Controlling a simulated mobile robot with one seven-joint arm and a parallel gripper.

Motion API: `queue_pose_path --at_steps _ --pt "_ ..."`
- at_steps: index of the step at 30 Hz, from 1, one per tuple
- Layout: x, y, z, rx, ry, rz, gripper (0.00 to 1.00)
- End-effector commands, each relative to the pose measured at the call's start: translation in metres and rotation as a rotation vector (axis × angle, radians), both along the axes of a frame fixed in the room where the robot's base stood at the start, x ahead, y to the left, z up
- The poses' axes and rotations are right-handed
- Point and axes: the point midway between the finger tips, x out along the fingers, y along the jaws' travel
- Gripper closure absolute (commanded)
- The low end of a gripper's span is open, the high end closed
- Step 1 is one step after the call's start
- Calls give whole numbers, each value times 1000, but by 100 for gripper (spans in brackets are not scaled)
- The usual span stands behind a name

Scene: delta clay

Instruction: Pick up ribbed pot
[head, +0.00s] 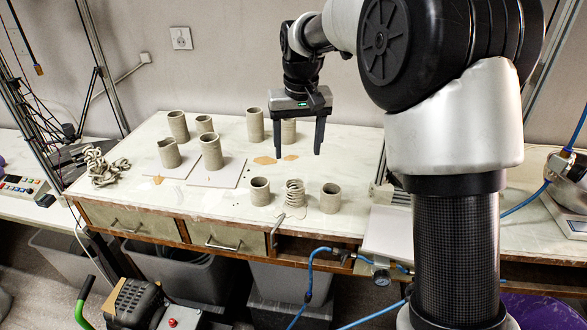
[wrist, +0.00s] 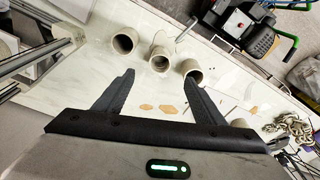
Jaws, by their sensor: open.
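The ribbed pot (head: 295,193) is a small pale clay cylinder with stacked coil-like rings, standing upright in the front row of the table between two smooth pots. It also shows in the wrist view (wrist: 160,60), beyond the fingertips and between its two neighbours. My gripper (head: 298,151) is open and empty, pointing down above the table, farther back than the ribbed pot and apart from it. In the wrist view, both dark fingers of my gripper (wrist: 159,75) are spread with nothing between them.
Smooth pots stand close on the ribbed pot's left (head: 260,191) and right (head: 331,198). A pot (head: 288,132) stands behind my gripper, with another (head: 255,125) beside it. More pots stand at the left, some on white boards (head: 228,177). Coiled clay rope (head: 103,167) lies farther left.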

Motion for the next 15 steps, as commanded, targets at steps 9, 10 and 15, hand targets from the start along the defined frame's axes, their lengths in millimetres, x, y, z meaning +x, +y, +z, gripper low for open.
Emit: queue_pose_path --at_steps 9,10,15 --pt "10 4 -49 -2 11 3 36" --pt "11 4 -56 -2 11 3 36" --pt "17 4 -91 -2 9 3 36"
